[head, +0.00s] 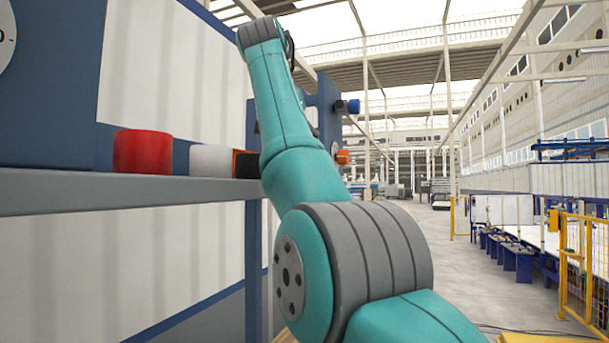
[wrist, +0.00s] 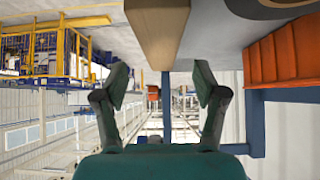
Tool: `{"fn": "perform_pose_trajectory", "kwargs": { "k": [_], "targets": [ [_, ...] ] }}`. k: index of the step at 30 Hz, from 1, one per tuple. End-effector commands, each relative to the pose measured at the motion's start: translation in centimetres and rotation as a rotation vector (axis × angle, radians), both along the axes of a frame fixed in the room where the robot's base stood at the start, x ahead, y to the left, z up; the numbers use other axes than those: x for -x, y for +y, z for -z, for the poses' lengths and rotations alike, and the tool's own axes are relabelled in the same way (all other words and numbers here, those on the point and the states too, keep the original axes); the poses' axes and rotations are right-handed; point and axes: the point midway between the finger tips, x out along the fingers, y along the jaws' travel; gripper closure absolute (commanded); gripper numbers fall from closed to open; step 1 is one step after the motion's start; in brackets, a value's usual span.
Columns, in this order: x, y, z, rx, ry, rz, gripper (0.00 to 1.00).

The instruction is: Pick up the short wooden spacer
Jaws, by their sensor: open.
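The wooden spacer (wrist: 160,28) shows in the wrist view as a light brown block running in from the top edge, near the middle. My gripper (wrist: 160,84) is open, with its two green fingers spread wide and nothing between them. The spacer lies beyond and above the fingertips in that picture, apart from them, roughly in line with the gap. In the head view my arm hides the gripper, and I cannot make out the spacer clearly there.
In the head view a red cylinder (head: 142,152) and a white cylinder (head: 210,160) stand on a grey shelf (head: 120,195) at left. A blue post (head: 254,250) stands beside my arm. The wrist view shows an orange-red ribbed object (wrist: 275,58) at right.

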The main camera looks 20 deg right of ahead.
Motion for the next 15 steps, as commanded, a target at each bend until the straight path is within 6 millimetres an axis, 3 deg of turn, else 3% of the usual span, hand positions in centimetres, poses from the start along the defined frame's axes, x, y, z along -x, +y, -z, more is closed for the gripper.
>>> {"fn": "perform_pose_trajectory", "kwargs": {
  "k": [15],
  "targets": [
    [-3.1,-2.2,3.8,0.000,0.001,0.002,0.29]
  ]
}}
